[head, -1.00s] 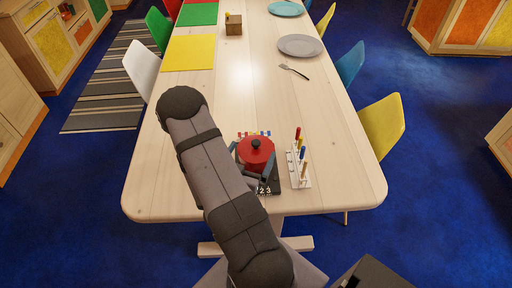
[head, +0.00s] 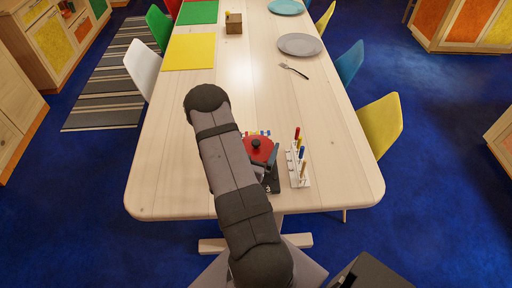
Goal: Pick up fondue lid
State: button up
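The red fondue lid (head: 262,151) with its black knob (head: 256,143) sits on the fondue pot near the front of the wooden table. My arm covers its left part and most of the pot. My gripper (head: 272,157) is low at the pot, with one dark finger showing at the right side of the lid. The other finger is hidden behind my arm, so the gap between them cannot be read. The lid looks level, and I see no lift.
A white rack (head: 300,166) with coloured-handled forks stands close to the right of the pot. A fork (head: 294,71), a grey plate (head: 300,44), a yellow mat (head: 189,52) and a wooden box (head: 234,24) lie farther back. The table's middle is clear.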

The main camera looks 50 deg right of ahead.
aim_at(256, 142)
jog(key=shift+s+a+f, duration=0.1)
grip_shut()
dwell(0.4)
jog(key=shift+r, duration=0.9)
jog(key=shift+r+b, duration=0.35)
jog(key=shift+r, duration=3.85)
